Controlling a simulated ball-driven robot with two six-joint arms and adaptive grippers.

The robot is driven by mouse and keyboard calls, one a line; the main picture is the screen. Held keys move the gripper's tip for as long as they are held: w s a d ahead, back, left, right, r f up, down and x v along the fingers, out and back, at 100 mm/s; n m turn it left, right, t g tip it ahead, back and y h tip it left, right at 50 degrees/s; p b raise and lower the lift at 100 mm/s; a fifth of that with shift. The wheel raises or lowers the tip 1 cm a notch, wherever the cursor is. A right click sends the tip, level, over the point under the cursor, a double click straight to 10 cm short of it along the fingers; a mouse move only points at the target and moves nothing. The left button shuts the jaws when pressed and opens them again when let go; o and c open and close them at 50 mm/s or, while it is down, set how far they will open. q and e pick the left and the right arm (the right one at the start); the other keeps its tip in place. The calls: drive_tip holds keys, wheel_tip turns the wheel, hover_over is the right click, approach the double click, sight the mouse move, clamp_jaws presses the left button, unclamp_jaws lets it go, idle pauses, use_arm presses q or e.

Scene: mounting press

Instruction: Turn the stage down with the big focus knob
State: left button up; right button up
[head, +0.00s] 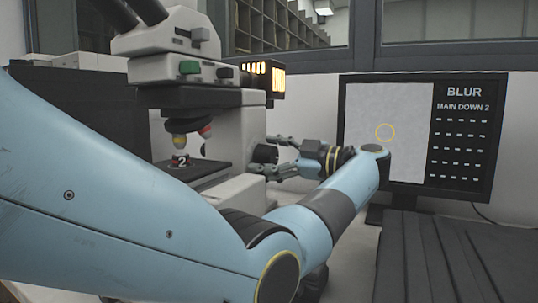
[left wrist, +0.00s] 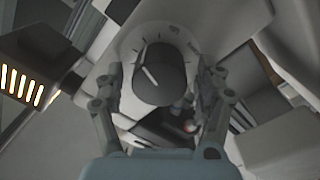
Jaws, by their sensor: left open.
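The big focus knob (head: 264,154) is a dark round knob on the right side of the microscope (head: 232,130). In the left wrist view the knob (left wrist: 160,76) shows a pale pointer line and tick marks around it. My left gripper (head: 273,156) is open, its two fingers reaching toward the knob from the right. In the left wrist view my left gripper (left wrist: 158,85) has one finger on each side of the knob; contact cannot be told. The dark stage (head: 200,176) carries a piece marked 2 (head: 180,162) below the objectives (head: 187,135). My right gripper is not in view.
A monitor (head: 415,135) at the right reads BLUR and MAIN DOWN 2, with a yellow circle on a pale grey picture. A lit lamp housing (head: 264,78) juts out above the knob. A dark ridged surface (head: 450,255) fills the lower right.

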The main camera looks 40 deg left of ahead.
use_arm(q)
drive_tip(key=c, duration=1.2)
drive_tip(key=shift+o, duration=0.2)
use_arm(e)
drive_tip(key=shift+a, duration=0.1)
use_arm(q)
drive_tip(key=shift+f, duration=0.1)
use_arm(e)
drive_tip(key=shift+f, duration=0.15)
use_arm(q)
drive_tip(key=n+b, duration=0.3)
drive_tip(key=shift+f, duration=0.25)
drive_tip(key=shift+r+n+b, duration=0.1)
drive_tip(key=shift+n+b, duration=1.8)
drive_tip(key=shift+n, duration=0.1)
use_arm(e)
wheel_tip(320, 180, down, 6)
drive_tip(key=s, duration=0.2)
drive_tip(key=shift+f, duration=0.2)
